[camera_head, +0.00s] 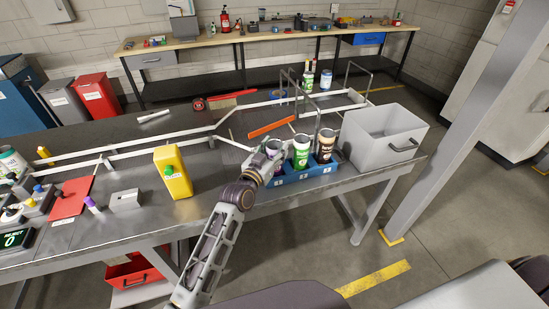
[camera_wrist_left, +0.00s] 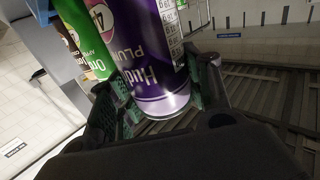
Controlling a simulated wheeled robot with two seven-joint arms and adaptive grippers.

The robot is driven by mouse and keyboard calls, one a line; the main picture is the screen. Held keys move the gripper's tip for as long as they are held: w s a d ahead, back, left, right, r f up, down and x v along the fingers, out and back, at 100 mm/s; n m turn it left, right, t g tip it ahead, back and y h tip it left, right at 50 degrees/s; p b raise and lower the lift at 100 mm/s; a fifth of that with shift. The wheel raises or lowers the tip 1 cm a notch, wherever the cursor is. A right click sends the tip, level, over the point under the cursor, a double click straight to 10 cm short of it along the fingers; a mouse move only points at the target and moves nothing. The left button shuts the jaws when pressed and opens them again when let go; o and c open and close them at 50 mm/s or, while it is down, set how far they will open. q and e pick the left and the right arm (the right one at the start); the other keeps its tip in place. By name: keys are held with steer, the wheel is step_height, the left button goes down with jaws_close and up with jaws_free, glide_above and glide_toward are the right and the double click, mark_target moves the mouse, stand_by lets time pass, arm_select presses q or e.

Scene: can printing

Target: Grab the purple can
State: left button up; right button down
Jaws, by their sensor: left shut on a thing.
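The purple can (camera_wrist_left: 140,55) fills the upper middle of the left wrist view, with white lettering and a shiny rim. My left gripper (camera_wrist_left: 158,98) is shut on it, one finger on each side. In the head view my left gripper (camera_head: 268,160) is at the left end of the blue rack (camera_head: 305,179) on the table's front edge, and the can is mostly hidden there. I cannot tell whether the can is clear of the rack. A green can (camera_head: 301,152) and a dark can (camera_head: 325,146) stand in the rack to its right. My right gripper is not in view.
A grey bin (camera_head: 372,140) stands right of the rack. An orange bar (camera_head: 271,127) and conveyor rails (camera_head: 170,136) lie behind my gripper. The table between the yellow bottle and my gripper is mostly clear.

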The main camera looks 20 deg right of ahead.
arm_select(q)
steer(key=shift+r, duration=0.15)
steer(key=shift+r+p, duration=2.25)
steer(key=shift+r, duration=0.15)
step_height(320, 180, up, 2)
steer(key=shift+r+p, duration=0.25)
steer(key=shift+p, duration=0.9)
steer(key=shift+r+p, duration=1.05)
steer(key=shift+r, duration=0.15)
